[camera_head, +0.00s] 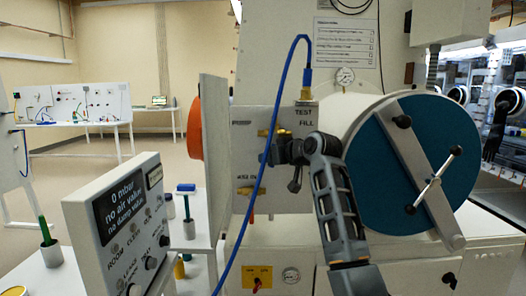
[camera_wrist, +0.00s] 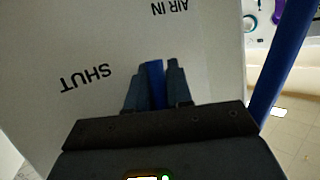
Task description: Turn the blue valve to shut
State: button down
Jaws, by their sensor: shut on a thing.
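My gripper (camera_wrist: 152,82) is shut on the blue valve handle (camera_wrist: 155,78), a narrow blue bar between its two fingers in the wrist view. The white panel behind carries an upside-down "SHUT" label (camera_wrist: 87,78) to the left of the fingers and an "AIR IN" label (camera_wrist: 170,7) above. In the head view my gripper (camera_head: 270,150) is at the white valve panel (camera_head: 272,115), left of the blue round door. The valve handle is hidden there by the gripper, and its exact angle is hard to tell.
A blue hose (camera_head: 285,95) hangs down past my gripper and also runs along the right of the wrist view (camera_wrist: 286,60). Brass fittings (camera_head: 245,191) sit on the panel. A display box (camera_head: 120,220) reading "0 mbar" stands front left. The round door (camera_head: 425,165) has a bar handle.

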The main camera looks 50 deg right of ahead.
jog(key=shift+s+d+n+g+p, duration=0.15)
jog(key=shift+s+n+g+p, duration=0.1)
jog(key=shift+n+g+p, duration=0.1)
jog(key=shift+f, duration=0.1)
dwell(0.3)
jog(key=c, duration=1.4)
grip_release()
jog(key=b+v, duration=0.1)
jog(key=v, duration=0.6)
jog(key=shift+s, duration=0.35)
